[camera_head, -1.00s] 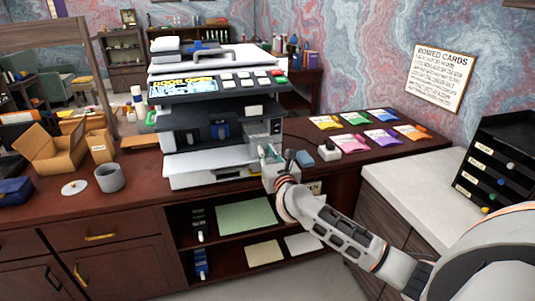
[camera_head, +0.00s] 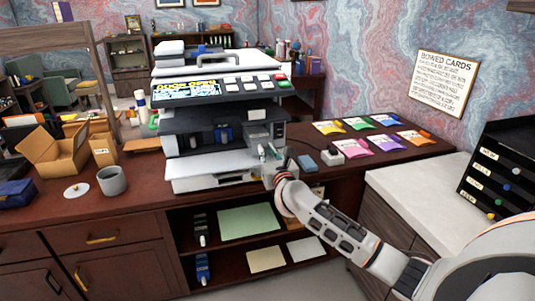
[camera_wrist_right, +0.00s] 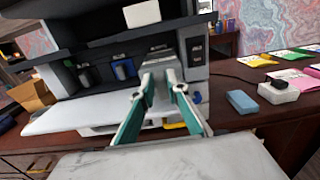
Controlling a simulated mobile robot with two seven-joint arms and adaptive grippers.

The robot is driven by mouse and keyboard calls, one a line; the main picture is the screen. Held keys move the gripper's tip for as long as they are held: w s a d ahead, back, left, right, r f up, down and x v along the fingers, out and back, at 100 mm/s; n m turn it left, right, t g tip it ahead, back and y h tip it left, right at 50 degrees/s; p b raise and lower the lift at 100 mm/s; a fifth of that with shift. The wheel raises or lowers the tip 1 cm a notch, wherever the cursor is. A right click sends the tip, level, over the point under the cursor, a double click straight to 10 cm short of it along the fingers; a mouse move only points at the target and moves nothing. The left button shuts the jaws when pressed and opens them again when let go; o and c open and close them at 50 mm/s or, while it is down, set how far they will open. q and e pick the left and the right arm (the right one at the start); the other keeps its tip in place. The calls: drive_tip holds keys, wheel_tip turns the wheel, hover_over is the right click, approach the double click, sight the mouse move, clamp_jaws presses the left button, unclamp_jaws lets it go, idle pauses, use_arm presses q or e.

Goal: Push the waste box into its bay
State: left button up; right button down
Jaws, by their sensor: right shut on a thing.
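The large printer (camera_head: 215,128) stands on the dark red desk, its front open with dark inner shelves and several blue parts. A grey block, apparently the waste box (camera_wrist_right: 159,66), is at the printer's lower right front in the right wrist view. My right gripper (camera_wrist_right: 160,80) is shut on it, with teal-lined fingers on either side. In the head view my right gripper (camera_head: 268,155) is at the printer's lower right corner. How deep the box sits is hidden. My left gripper is not in view.
A blue block (camera_head: 306,162) and a white box (camera_head: 332,157) lie right of the gripper. Coloured packets (camera_head: 361,147) lie farther right. A grey cup (camera_head: 111,181) and open cardboard box (camera_head: 62,157) stand left. Open shelves are below the desk.

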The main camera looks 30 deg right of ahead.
drive_tip(key=b, duration=0.2)
approach(256, 130)
drive_tip(key=shift+w+d+f, duration=0.2)
drive_tip(key=shift+w+f, duration=0.25)
drive_tip(key=shift+w, duration=0.05)
drive_tip(key=shift+b+x, duration=1.1)
drive_tip(key=shift+x, duration=1.6)
drive_tip(key=shift+w+d+b, duration=0.1)
drive_tip(key=shift+w+b, duration=0.2)
drive_tip(key=shift+w, duration=0.3)
drive_tip(key=shift+w+d+b, duration=0.15)
drive_tip(key=shift+w+b, duration=0.2)
drive_tip(key=shift+w, duration=0.25)
drive_tip(key=shift+w+d+b, duration=0.15)
drive_tip(key=shift+w+b, duration=0.3)
drive_tip(key=shift+w, duration=0.25)
drive_tip(key=c, duration=2.2)
unclamp_jaws()
drive_tip(key=o, duration=0.3)
